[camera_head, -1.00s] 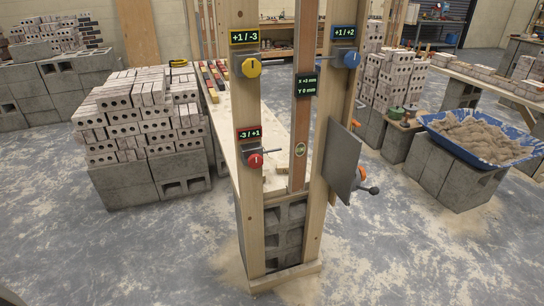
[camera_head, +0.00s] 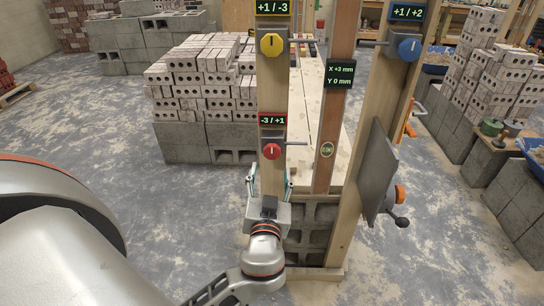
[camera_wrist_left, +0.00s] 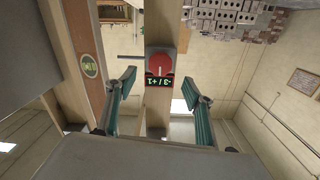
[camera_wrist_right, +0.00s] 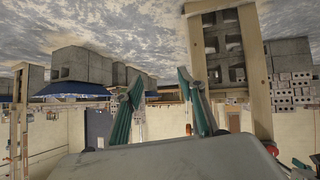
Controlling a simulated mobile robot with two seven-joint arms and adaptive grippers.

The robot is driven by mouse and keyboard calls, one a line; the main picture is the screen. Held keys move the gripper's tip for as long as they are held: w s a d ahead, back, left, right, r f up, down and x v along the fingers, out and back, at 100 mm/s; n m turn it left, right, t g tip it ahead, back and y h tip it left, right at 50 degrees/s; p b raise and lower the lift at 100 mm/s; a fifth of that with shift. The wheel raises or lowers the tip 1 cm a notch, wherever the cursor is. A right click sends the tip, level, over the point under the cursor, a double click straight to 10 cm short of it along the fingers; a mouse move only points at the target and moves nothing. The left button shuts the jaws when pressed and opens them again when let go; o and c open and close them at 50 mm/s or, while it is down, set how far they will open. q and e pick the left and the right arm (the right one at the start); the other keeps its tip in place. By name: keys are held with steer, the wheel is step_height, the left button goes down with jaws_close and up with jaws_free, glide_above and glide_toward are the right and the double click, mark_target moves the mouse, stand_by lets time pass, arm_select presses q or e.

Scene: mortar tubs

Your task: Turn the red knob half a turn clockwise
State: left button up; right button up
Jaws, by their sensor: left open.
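The red knob (camera_head: 271,152) is on the left wooden post, below a display (camera_head: 272,120) reading -3 / +1. Its white mark looks roughly upright in the head view. My left gripper (camera_head: 269,175) is open and empty just below the knob. In the left wrist view, the red knob (camera_wrist_left: 160,65) shows beyond the gap between the open fingertips (camera_wrist_left: 158,84), which appear apart from it. My right gripper (camera_wrist_right: 159,80) is open and empty in the right wrist view; the head view does not show it.
A yellow knob (camera_head: 272,44) is higher on the same post. A blue knob (camera_head: 409,48) is on the right post. A grey plate (camera_head: 378,172) sticks out lower on that post. An X/Y display (camera_head: 340,75) is on the middle board. Bricks (camera_head: 205,80) are stacked behind left.

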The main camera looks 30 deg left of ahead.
mark_target(272, 153)
arm_select(q)
steer(key=x, duration=0.4)
steer(key=p+x, duration=0.1)
steer(key=x, duration=0.2)
steer(key=shift+r, duration=0.25)
steer(key=shift+w+a+f, duration=0.1)
steer(key=shift+w+a, duration=0.1)
steer(key=shift+w, duration=0.15)
steer(key=c, duration=1.1)
